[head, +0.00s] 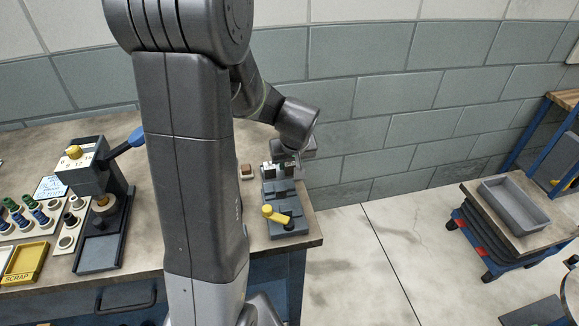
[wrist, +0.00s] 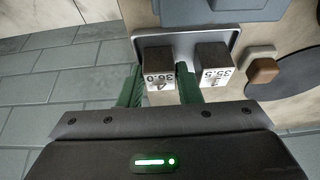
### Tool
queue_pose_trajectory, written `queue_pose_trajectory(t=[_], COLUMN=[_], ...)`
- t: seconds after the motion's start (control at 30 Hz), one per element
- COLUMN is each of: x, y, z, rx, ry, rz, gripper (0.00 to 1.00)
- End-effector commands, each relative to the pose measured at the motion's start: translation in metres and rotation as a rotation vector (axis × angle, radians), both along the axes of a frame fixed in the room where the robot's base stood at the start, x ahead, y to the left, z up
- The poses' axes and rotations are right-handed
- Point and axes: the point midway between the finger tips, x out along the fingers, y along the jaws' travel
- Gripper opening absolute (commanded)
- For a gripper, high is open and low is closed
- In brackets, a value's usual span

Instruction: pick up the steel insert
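Two dark, steel-looking blocks with white labels stand side by side in a shallow grey tray (wrist: 234,36) in the wrist view. The left block (wrist: 158,68) reads 36.0 with a 4, and the right block (wrist: 213,64) reads 35.5. My gripper (wrist: 160,88) is open, its green fingers on either side of the 36.0 block. The right finger reaches into the gap between the two blocks. Whether either finger touches a block cannot be told. In the head view my gripper (head: 283,162) is over the far end of the grey fixture, hiding part of the blocks.
A clamp with a yellow handle (head: 273,214) sits on the near end of the fixture. A small brown block (wrist: 262,71) lies right of the tray in the wrist view. A press (head: 92,178) and a yellow scrap tray (head: 24,263) stand left. A cart holds a grey bin (head: 513,207).

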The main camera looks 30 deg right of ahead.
Motion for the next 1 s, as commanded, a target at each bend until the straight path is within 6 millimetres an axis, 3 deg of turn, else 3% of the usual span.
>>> queue_pose_trajectory(t=[0.03, 0.13, 0.47, 0.8, 1.0], x=[0.0, 0.0, 0.001, 0.001, 0.001], y=[0.0, 0.0, 0.0, -0.001, 0.0], z=[0.0, 0.0, 0.008, 0.071, 0.098], rx=[0.0, 0.0, -0.002, -0.004, -0.002], ry=[0.0, 0.0, -0.002, -0.005, -0.003], rz=[0.0, 0.0, 0.001, 0.0, 0.0], gripper=[0.2, 0.01, 0.0, 0.0, 0.0])
